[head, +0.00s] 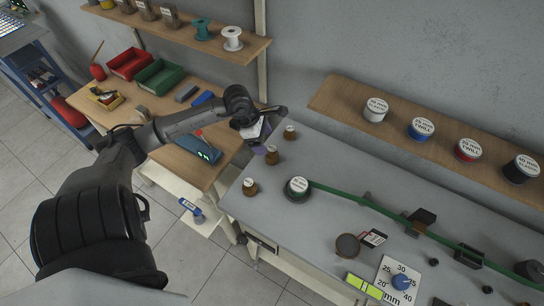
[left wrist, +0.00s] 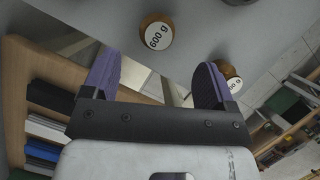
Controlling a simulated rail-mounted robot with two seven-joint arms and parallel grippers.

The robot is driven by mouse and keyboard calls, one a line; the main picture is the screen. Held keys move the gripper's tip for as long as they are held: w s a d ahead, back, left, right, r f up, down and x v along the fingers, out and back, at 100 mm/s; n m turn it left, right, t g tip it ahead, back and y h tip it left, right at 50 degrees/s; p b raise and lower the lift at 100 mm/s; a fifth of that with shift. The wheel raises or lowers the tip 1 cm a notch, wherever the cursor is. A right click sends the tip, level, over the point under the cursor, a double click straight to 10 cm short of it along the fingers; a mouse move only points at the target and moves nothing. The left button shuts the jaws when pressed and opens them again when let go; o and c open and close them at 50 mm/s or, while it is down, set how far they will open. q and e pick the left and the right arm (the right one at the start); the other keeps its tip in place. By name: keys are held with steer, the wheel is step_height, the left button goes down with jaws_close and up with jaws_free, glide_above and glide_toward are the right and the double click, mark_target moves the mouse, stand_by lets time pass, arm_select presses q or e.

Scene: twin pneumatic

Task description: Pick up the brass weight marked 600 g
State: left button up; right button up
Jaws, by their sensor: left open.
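The brass weight marked 600 g (left wrist: 157,33) shows in the left wrist view, its white label facing the camera, on the grey tabletop. It appears beyond and between the purple fingers of my left gripper (left wrist: 158,68), which is open and empty. In the head view the left gripper (head: 258,146) hangs by the bench's left end, close to three small brass weights: one at the back (head: 290,132), one in the middle (head: 271,156) and one in front (head: 249,187). Their marks are too small to read there. My right gripper is not in view.
A green-banded roll (head: 297,187) stands right of the weights. A wooden shelf (head: 325,97) with labelled spools runs behind the grey bench (head: 330,245).

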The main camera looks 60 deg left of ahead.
mark_target(268, 148)
arm_select(q)
steer(key=shift+x, duration=4.15)
steer(key=shift+a, duration=0.1)
steer(key=shift+c, duration=0.2)
steer(key=c, duration=1.4)
